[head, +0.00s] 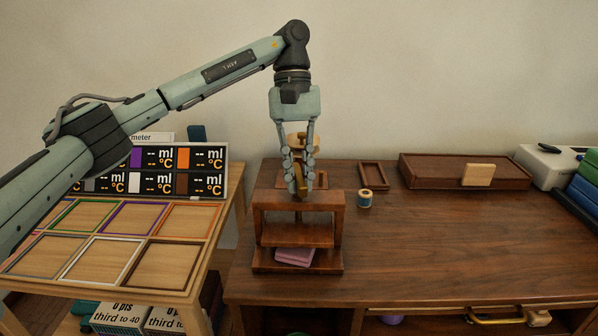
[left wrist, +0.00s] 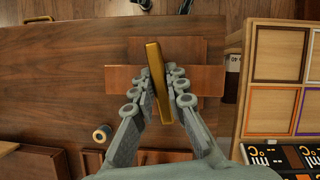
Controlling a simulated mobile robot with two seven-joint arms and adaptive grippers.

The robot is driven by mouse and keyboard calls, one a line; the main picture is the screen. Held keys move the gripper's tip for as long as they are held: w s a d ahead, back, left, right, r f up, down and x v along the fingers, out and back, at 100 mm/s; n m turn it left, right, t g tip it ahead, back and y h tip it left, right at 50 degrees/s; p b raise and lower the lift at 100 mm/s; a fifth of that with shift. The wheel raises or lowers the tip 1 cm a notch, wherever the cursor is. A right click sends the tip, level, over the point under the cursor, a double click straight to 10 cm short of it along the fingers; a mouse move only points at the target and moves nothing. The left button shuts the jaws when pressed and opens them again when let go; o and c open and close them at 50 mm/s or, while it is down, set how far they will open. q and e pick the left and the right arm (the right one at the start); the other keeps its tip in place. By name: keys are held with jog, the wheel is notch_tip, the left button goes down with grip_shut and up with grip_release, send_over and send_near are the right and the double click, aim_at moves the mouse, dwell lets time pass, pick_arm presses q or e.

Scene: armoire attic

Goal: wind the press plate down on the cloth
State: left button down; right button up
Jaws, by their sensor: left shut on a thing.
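The wooden press (head: 341,230) stands at the left end of the dark wooden desk. Its press plate (head: 290,236) hangs level between the posts. The folded pink-purple cloth (head: 294,257) lies on the press base below the plate, partly hidden; a dark gap seems to show between them. My left gripper (head: 301,190) points down over the press's top beam and is shut on the brass handle bar. In the left wrist view the handle bar (left wrist: 155,70) runs lengthwise between the fingers, above the crossbeam (left wrist: 205,80). My right gripper is not in view.
A small blue-banded spool (head: 364,199) stands right of the press, near a small wooden tray (head: 374,176). A long wooden box (head: 440,169) is at the back. A table with coloured frames (head: 110,232) stands left. The desk's right middle is clear.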

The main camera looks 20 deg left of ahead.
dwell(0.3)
pick_arm(q)
jog(key=c, duration=1.5)
grip_release()
jog(key=shift+c, duration=0.2)
jog(key=shift+r, duration=0.1)
jog(key=v, duration=1.2)
